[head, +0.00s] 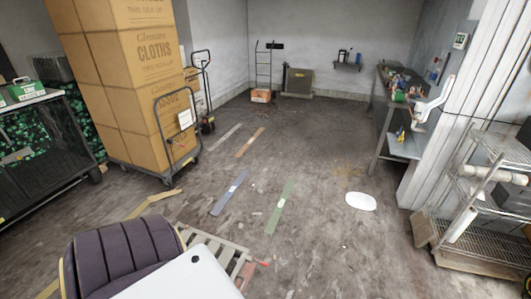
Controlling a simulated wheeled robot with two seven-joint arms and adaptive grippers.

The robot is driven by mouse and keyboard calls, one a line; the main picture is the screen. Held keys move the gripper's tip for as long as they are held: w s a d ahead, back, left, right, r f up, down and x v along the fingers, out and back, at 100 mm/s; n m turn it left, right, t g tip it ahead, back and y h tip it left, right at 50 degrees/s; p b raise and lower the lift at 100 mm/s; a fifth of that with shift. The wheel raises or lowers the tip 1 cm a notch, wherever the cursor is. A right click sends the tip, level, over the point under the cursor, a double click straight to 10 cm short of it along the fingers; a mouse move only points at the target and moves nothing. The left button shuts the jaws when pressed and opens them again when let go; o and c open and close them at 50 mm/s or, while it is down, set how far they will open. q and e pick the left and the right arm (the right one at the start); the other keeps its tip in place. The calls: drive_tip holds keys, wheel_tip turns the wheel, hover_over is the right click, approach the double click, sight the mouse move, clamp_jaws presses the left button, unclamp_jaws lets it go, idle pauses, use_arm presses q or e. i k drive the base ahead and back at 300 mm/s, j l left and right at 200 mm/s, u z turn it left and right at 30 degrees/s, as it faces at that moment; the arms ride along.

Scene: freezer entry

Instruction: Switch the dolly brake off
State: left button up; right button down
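A flat dolly with an upright dark tubular handle (192,112) stands at the left and bears a tall stack of brown cardboard boxes (115,85). A white sheet hangs on the handle. Small wheels show under the dolly's near corner. I cannot make out a brake lever or its setting at this size. Neither of my grippers shows in the head view.
A black mesh cart (40,145) stands at the far left. A hand truck (207,90) is behind the dolly. A wooden pallet (215,248) and a dark padded object (115,255) are at the bottom. A wire shelf (480,215) is at right. The middle floor is open.

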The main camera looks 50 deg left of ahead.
sight(264, 263)
drive_tip(key=i+l+u, duration=0.1)
drive_tip(key=i+u, duration=0.35)
drive_tip(key=i+l+u, duration=0.15)
drive_tip(key=u, duration=0.25)
drive_tip(key=i+l+u, duration=0.2)
drive_tip(key=u, duration=0.25)
drive_tip(key=i+l+u, duration=0.55)
drive_tip(key=u, duration=0.3)
drive_tip(key=i+l+u, duration=0.1)
drive_tip(key=l+u, duration=0.15)
drive_tip(key=u, duration=0.2)
drive_tip(key=i+l+u, duration=0.1)
drive_tip(key=l+u, duration=0.15)
drive_tip(key=u, duration=0.15)
drive_tip(key=l+u, duration=0.25)
drive_tip(key=u, duration=0.2)
drive_tip(key=l+u, duration=1.25)
drive_tip(key=l, duration=0.15)
drive_tip(key=k+l+u, duration=0.1)
drive_tip(key=l+u, duration=0.25)
drive_tip(key=l, duration=0.15)
